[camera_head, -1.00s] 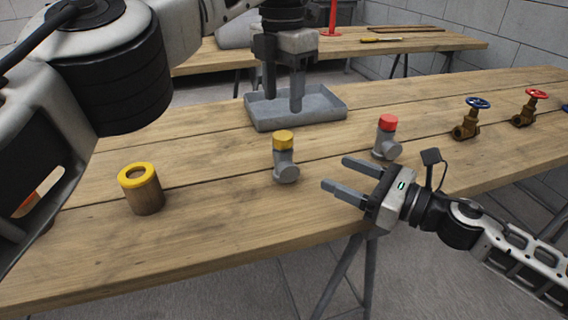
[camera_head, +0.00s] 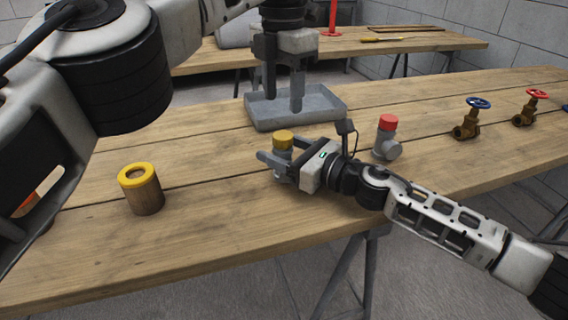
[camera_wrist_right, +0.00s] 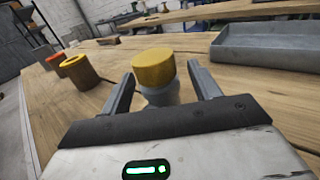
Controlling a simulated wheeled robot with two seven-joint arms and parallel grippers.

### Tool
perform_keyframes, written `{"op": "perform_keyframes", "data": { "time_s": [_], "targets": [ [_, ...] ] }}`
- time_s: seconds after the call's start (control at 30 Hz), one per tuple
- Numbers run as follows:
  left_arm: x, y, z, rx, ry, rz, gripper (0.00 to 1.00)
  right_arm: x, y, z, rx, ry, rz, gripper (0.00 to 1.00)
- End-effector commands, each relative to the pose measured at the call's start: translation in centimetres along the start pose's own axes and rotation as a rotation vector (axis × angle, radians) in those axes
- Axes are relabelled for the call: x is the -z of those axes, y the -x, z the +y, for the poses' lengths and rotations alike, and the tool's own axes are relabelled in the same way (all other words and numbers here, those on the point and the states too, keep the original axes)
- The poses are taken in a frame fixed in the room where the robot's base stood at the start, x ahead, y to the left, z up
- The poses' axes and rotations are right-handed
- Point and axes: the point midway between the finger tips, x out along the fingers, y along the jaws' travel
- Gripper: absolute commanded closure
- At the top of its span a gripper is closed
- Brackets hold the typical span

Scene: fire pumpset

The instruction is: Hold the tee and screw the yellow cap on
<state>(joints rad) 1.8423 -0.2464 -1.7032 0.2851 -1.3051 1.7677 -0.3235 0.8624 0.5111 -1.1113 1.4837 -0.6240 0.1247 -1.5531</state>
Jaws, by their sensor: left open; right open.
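The grey tee (camera_head: 281,158) with the yellow cap (camera_head: 283,138) on its top stands upright on the wooden bench. My right gripper (camera_head: 277,149) is open, with its fingers on either side of the tee, below the cap. In the right wrist view the yellow cap (camera_wrist_right: 154,68) rises between the two spread fingers, above the tee's pale body (camera_wrist_right: 160,96). Gaps show beside the cap; contact lower down is hard to tell. My left gripper (camera_head: 284,88) is open and empty, pointing down over the grey tray, behind the tee.
The grey tray (camera_head: 333,108) sits behind the tee. A red-capped tee (camera_head: 387,138) stands to the right, close to my right arm. A yellow-topped wooden cylinder (camera_head: 142,192) stands at left. Valves with blue (camera_head: 477,103) and red (camera_head: 537,94) handwheels stand farther right.

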Motion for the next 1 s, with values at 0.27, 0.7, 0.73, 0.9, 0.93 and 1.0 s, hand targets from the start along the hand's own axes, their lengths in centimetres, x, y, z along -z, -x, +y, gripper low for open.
{"op": "perform_keyframes", "data": {
  "time_s": [0.27,0.7,0.73,0.9,0.93,1.0],
  "targets": [
    [0.00,0.00,-0.01,0.000,0.000,0.000,0.48,-0.01,0.02,0.01,0.000,0.000,0.000,0.60],
    [0.02,-0.06,-0.02,0.000,0.172,0.001,0.48,0.08,0.06,0.00,0.000,0.000,0.001,1.00],
    [0.03,-0.07,-0.03,0.000,0.225,0.001,0.48,0.09,0.06,0.00,0.000,0.000,0.001,1.00],
    [0.05,-0.14,-0.10,-0.001,0.618,0.002,0.48,0.13,0.07,0.01,0.000,-0.001,0.002,1.00],
    [0.05,-0.14,-0.11,-0.001,0.695,0.002,0.48,0.14,0.07,0.01,0.000,-0.001,0.002,1.00],
    [0.07,-0.15,-0.11,-0.002,0.873,0.002,0.48,0.16,0.07,0.01,0.000,-0.001,0.002,1.00]
  ]
}}
